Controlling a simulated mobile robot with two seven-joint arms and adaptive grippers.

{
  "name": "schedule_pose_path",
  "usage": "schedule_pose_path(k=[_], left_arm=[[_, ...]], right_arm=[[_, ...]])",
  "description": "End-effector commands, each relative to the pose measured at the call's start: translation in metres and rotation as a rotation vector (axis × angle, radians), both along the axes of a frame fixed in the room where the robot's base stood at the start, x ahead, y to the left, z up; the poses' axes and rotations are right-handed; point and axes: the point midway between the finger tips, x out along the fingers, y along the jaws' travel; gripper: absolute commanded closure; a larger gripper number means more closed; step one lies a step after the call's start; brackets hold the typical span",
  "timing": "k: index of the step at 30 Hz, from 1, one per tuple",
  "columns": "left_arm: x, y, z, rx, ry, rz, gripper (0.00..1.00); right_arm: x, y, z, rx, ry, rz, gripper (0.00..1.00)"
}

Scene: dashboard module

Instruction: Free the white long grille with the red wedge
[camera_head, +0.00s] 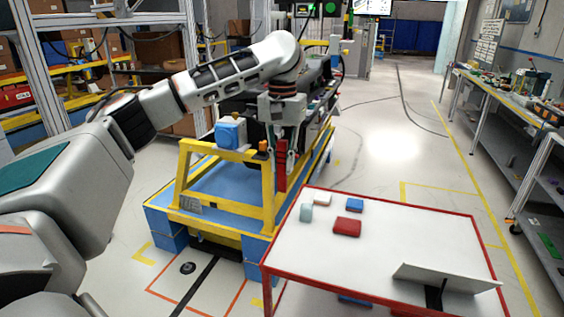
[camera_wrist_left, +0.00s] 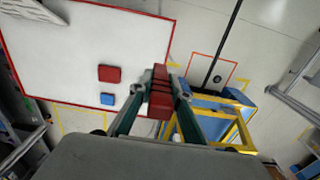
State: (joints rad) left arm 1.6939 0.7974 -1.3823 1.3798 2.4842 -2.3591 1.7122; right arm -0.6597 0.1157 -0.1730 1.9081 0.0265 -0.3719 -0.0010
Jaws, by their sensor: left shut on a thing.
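My left gripper (camera_head: 281,150) points down beside the yellow stand and is shut on a long red wedge (camera_head: 281,172), which hangs upright from its fingers. In the left wrist view the gripper (camera_wrist_left: 161,80) pinches the red wedge (camera_wrist_left: 160,100) between both fingertips. The wedge is clear of the white table. The dark dashboard module (camera_head: 318,75) lies on the stand behind my left arm and is partly hidden by it. I cannot make out the white long grille for certain in either view. My right gripper is not in view.
The yellow stand (camera_head: 225,203) has a blue block (camera_head: 230,134) on its near corner. The red-edged white table (camera_head: 400,225) carries a red block (camera_head: 347,227), a blue block (camera_head: 355,204), two pale blocks and a white panel (camera_head: 450,277).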

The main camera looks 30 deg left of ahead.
Motion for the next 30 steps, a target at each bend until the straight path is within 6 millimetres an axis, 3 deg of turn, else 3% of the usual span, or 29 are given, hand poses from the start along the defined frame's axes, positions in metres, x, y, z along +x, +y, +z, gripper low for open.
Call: schedule_pose_path(k=[8, 13, 21, 30], left_arm=[[-0.035, -0.024, -0.061, 0.002, 0.006, -0.048, 1.0], [-0.068, -0.048, -0.119, 0.0, 0.007, -0.093, 1.0], [-0.126, -0.092, -0.221, -0.003, 0.007, -0.173, 1.0], [-0.164, -0.121, -0.29, -0.002, 0.004, -0.224, 1.0]], right_arm=[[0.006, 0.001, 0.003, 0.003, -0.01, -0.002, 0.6], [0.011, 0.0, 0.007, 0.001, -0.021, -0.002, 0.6], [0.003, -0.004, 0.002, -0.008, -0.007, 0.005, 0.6], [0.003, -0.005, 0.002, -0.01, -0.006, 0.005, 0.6]])
